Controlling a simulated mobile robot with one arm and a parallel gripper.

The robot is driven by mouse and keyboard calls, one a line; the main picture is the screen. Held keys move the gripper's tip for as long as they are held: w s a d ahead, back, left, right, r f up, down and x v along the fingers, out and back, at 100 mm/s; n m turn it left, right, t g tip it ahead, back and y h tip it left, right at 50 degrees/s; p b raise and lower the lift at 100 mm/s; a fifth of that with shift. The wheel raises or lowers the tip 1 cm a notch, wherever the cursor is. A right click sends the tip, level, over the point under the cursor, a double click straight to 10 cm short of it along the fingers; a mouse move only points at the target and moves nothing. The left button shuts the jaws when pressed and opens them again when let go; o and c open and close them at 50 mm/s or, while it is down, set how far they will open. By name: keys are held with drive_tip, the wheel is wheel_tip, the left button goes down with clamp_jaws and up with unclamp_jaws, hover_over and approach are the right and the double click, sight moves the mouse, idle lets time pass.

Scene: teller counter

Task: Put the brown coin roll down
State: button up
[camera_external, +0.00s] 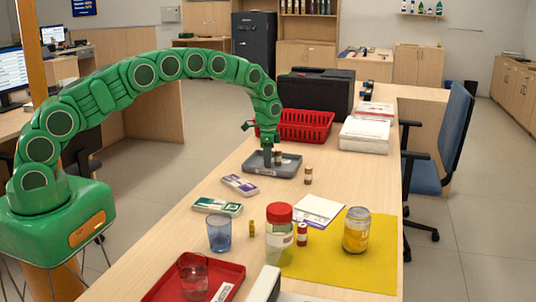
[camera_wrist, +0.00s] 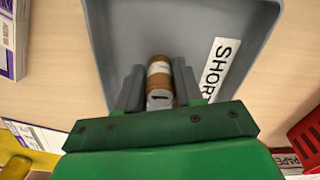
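The brown coin roll (camera_wrist: 159,78), with a pale band and a "1" on its end, is between the two fingers of my gripper (camera_wrist: 160,92) in the wrist view. The fingers look shut on it. More brown shows along its right side, partly hidden by the right finger; I cannot tell if it is a second roll. My gripper (camera_external: 268,155) is low over the grey tray (camera_external: 289,169) in the external view, with a brown roll (camera_external: 278,157) just to its right. The tray (camera_wrist: 112,28) carries a "SHORT" label (camera_wrist: 217,67). I cannot tell if the held roll touches the tray floor.
Another brown roll (camera_external: 308,175) stands on the counter right of the tray. A red basket (camera_external: 306,125) is behind it. A purple-labelled box (camera_external: 240,185) and a green-labelled box (camera_external: 217,206) lie nearer. A red-lidded jar (camera_external: 279,235) and a can (camera_external: 356,230) stand in front.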

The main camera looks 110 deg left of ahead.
drive_tip(key=shift+o, duration=1.2)
